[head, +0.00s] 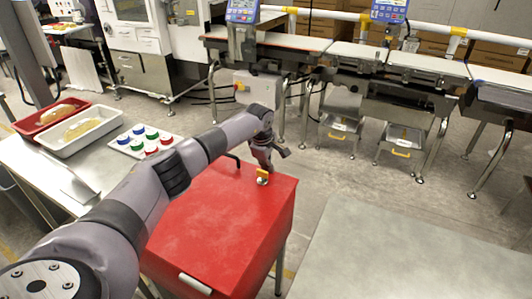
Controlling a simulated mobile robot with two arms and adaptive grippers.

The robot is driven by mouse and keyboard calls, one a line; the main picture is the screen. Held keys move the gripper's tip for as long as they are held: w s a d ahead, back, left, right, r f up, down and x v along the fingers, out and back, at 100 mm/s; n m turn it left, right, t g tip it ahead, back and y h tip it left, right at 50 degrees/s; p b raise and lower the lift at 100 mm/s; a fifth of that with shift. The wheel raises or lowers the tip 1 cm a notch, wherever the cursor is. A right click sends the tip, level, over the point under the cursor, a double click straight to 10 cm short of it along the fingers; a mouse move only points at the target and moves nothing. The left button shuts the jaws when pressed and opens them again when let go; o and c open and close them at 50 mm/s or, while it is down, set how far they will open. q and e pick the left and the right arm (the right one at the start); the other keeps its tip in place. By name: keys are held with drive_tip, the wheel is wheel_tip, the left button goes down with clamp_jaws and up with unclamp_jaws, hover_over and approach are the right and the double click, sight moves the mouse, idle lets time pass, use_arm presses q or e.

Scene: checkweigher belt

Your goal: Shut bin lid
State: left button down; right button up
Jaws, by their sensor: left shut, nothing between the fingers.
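The red bin (258,238) stands in the middle foreground on metal legs. Its red lid (205,212) shows as a broad top face that looks flat over the bin; whether it is fully down cannot be told. A pale handle (195,284) sits at the near edge and a black handle (233,159) at the far edge. My left gripper (272,160) is shut and empty just above the far edge, close to the yellow fitting; contact cannot be told. My left arm hides the lid's left side. My right gripper is out of view.
A steel table (35,165) at left holds a red tray (27,124), a white tray (60,150) and a board of coloured caps (122,150). A bare grey table (400,255) is at lower right. Checkweigher belts (428,68) run across the back. Floor between is clear.

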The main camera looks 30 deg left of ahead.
use_arm(q)
wheel_tip(320, 180, up, 4)
drive_tip(key=shift+w+f+p, duration=0.1)
drive_tip(key=shift+w+p, duration=0.05)
drive_tip(key=shift+p, duration=1.1)
wheel_tip(320, 180, up, 10)
drive_tip(key=b, duration=0.2)
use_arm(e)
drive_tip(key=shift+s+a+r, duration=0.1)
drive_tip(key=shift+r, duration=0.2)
